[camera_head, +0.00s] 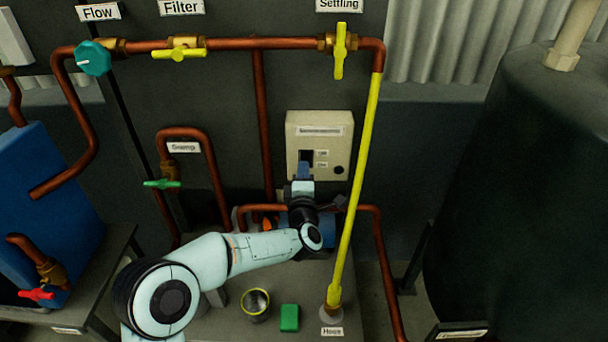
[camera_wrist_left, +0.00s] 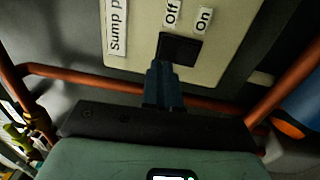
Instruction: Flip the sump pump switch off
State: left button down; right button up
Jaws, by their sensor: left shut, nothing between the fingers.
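The sump pump switch box (camera_head: 342,131) is a cream panel on the dark wall. Its dark switch (camera_head: 306,156) has an Off label above an On label to its right. In the left wrist view the dark switch (camera_wrist_left: 182,48) sits below these labels. My left gripper (camera_head: 304,166) is shut and empty, pointing at the switch from below. In the left wrist view its fingertips (camera_wrist_left: 163,42) overlap the left end of the switch, on the Off side. I cannot tell whether they touch it or which way it is flipped. My right gripper is out of view.
A yellow pipe (camera_head: 357,190) runs down just right of the box. Copper pipes (camera_head: 258,110) pass on its left and below. A green block (camera_head: 290,318) and a yellow-rimmed cup (camera_head: 255,304) stand on the bench below my arm. A dark tank (camera_head: 520,190) fills the right.

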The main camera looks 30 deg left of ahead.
pick_arm(q)
jog(key=r+v, duration=0.2)
jog(key=v, duration=0.7)
jog(key=shift+s+d+p, duration=0.15)
jog(key=shift+s+p, duration=0.15)
jog(key=shift+p, duration=0.05)
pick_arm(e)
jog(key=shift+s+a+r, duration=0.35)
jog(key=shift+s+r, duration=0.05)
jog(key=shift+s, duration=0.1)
